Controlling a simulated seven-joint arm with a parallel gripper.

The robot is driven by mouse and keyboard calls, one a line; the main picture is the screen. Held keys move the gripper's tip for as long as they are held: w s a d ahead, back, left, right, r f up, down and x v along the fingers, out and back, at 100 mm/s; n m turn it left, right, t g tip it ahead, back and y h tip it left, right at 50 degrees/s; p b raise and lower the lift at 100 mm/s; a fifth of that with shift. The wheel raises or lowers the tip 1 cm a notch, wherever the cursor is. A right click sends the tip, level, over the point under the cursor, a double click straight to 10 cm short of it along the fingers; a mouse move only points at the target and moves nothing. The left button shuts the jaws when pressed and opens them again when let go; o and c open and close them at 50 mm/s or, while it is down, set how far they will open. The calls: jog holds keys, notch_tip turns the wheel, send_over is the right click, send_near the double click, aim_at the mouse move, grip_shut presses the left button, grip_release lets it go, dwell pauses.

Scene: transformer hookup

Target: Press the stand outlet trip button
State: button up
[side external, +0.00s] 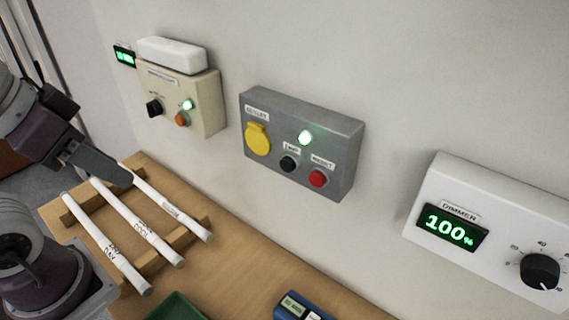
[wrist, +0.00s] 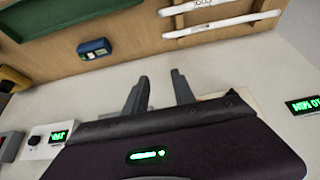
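The grey outlet box (side external: 300,143) is on the wall in the side view. The small label over the black button is hard to read and may say trip; the one over the red looks like reset. My gripper (side external: 118,178) is left of the box, above the rack of white tubes, apart from the box. In the wrist view my gripper (wrist: 160,78) shows two parted fingers with nothing between them. The outlet box cannot be made out there.
A beige box (side external: 180,95) with a white block on top is left of the outlet box. A white dimmer (side external: 490,230) reading 100% is at the right. White tubes (side external: 135,222) lie on a wooden rack below. A blue device (side external: 300,308) sits on the bench.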

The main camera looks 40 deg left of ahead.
grip_shut()
dwell(1.5)
